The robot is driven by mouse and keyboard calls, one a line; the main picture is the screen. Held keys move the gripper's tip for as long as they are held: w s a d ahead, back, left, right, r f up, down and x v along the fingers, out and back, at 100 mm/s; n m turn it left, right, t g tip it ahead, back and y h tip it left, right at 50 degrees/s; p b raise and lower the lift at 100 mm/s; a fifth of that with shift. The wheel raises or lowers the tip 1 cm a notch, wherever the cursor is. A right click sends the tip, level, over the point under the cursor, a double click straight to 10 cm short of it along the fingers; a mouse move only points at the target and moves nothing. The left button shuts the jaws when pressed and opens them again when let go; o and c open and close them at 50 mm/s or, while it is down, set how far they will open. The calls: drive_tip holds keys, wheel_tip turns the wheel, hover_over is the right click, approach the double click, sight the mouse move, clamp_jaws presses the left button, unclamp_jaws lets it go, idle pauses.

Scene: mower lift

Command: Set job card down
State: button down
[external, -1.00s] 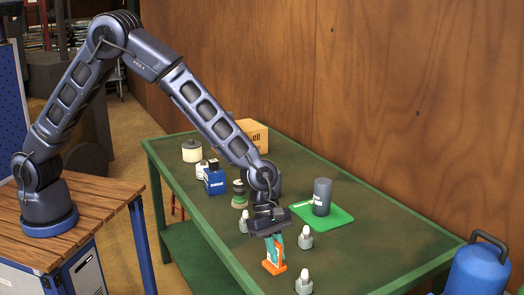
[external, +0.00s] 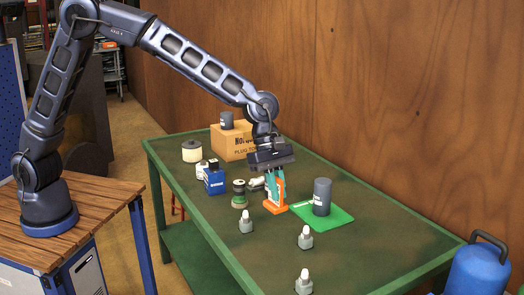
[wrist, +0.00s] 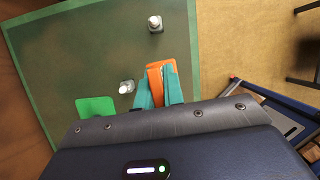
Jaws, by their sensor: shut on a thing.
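My gripper (external: 274,188) has teal fingers and is shut on an orange piece with a pale strip in it, which I take to be the job card (external: 275,207). It is upright, over the green table (external: 385,225), just left of the green mat (external: 335,220). I cannot tell whether its foot touches the tabletop. In the wrist view the orange job card (wrist: 155,72) shows between the two teal fingers (wrist: 160,92), which hide part of it.
A dark grey cylinder (external: 321,196) stands on the mat. Several grey white-topped bottles, one of them here (external: 305,238), stand in front. The table's right part is clear.

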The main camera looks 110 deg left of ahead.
drive_tip(key=s+a+m, duration=0.1)
drive_tip(key=s+a, duration=0.3)
drive_tip(key=a, duration=0.8)
drive_tip(key=f, duration=1.9)
drive_tip(key=shift+s+f, duration=0.25)
drive_tip(key=shift+f, duration=0.15)
drive_tip(key=c, duration=1.5)
unclamp_jaws()
drive_tip(key=shift+f, duration=0.15)
